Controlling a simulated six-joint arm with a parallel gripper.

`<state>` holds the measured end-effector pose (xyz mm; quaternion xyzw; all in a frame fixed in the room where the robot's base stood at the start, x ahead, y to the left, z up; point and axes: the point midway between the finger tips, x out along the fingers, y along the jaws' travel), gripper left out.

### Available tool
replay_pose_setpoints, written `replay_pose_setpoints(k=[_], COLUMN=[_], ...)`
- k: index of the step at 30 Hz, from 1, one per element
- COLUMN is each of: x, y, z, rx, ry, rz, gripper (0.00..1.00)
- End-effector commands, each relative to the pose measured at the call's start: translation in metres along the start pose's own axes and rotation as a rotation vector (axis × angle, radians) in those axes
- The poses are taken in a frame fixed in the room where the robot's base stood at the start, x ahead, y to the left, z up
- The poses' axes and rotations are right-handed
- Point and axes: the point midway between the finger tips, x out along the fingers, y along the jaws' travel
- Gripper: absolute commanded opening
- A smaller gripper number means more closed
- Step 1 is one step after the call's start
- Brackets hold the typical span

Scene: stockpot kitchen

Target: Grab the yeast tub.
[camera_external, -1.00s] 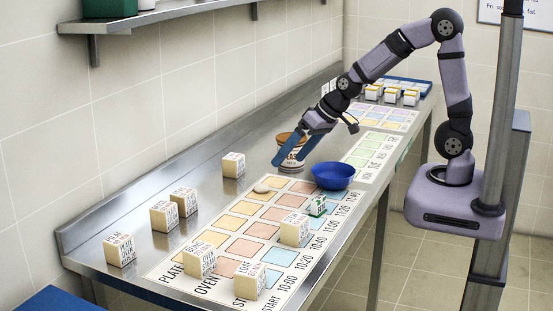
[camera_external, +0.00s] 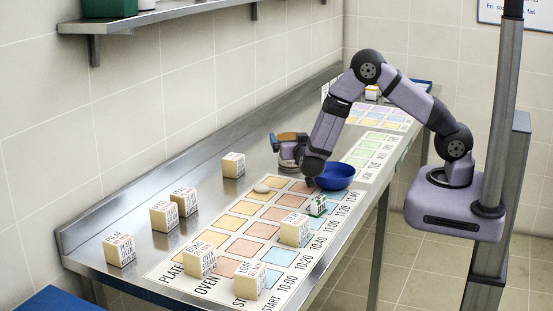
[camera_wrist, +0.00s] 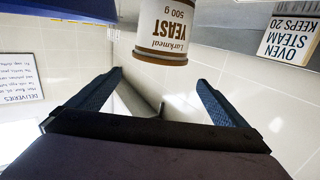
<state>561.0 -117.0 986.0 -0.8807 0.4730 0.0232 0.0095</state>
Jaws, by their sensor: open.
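The yeast tub is a white tub with a brown lid (camera_external: 290,136), standing on the steel counter behind the blue bowl; my wrist partly hides it. In the wrist view the tub (camera_wrist: 167,28) appears upside down, its YEAST 500 g label facing me, cut off by the top edge. My gripper (camera_wrist: 159,79) is open and empty, its two blue fingers spread wide. The tub lies just beyond the fingertips, roughly between their lines. In the external view my gripper (camera_external: 287,146) is low over the counter at the tub; contact cannot be told.
A blue bowl (camera_external: 333,176) stands close to my wrist, with a small green-and-white block (camera_external: 317,206) in front. Several lettered cubes stand on the counter and the printed chart (camera_external: 189,287). A pale round lump (camera_external: 261,188) lies near the chart's back edge. An OVEN STEAM block (camera_wrist: 289,38) shows in the wrist view.

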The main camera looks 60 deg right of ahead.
Motion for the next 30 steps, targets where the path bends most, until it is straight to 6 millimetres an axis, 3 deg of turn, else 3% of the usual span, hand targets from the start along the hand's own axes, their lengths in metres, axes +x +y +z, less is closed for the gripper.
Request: replay_pose_setpoints(k=[3, 7, 25, 30], x=[0.001, 0.002, 0.028, 0.047], y=[-0.001, -0.001, 0.0, 0.004], z=[0.017, 0.023, 0.022, 0.021], rx=[0.001, 0.003, 0.005, 0.005], ry=[0.001, 0.001, 0.0, 0.0], rz=[-0.001, -0.003, -0.003, -0.001], gripper=[0.98, 0.98, 0.98, 0.98])
